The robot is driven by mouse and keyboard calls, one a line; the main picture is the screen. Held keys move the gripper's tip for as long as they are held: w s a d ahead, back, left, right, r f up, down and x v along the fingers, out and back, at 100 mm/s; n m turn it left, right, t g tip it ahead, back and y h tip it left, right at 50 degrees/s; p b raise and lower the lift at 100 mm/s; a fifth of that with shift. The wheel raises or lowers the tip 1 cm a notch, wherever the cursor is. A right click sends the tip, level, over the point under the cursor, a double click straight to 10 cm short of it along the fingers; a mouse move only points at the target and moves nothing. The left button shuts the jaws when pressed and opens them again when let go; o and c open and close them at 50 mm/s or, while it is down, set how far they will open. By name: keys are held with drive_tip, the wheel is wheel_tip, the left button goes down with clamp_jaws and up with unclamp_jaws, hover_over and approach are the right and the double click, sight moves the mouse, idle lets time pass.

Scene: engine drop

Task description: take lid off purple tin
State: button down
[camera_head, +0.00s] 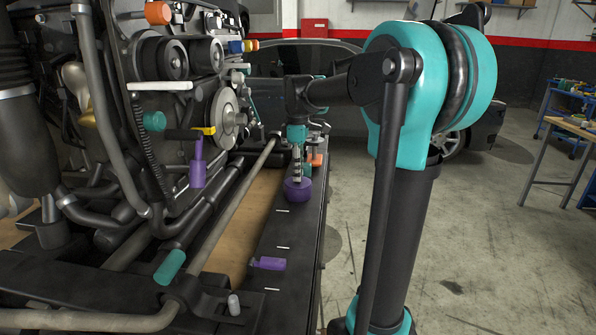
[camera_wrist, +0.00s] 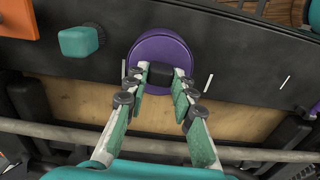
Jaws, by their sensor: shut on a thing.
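The purple tin (camera_head: 298,190) is a squat round thing on the dark rail beside the engine. In the wrist view, the purple top (camera_wrist: 158,48) is seen from above with a dark knob (camera_wrist: 160,73) near its lower edge. My gripper (camera_head: 297,175) points down onto the tin from above. In the wrist view, my gripper (camera_wrist: 161,80) has its fingers on both sides of the knob, shut on it. I see no clear gap between lid and tin; the seam cannot be made out.
A teal block (camera_wrist: 78,42) and an orange thing (camera_wrist: 20,20) stand close by on the rail. A purple cylinder (camera_head: 267,263) lies nearer on the rail. The engine (camera_head: 180,80) rises at the left. The floor at the right is open.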

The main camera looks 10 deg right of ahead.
idle(0.5)
drive_tip(key=shift+r, duration=2.5)
drive_tip(key=shift+r, duration=0.1)
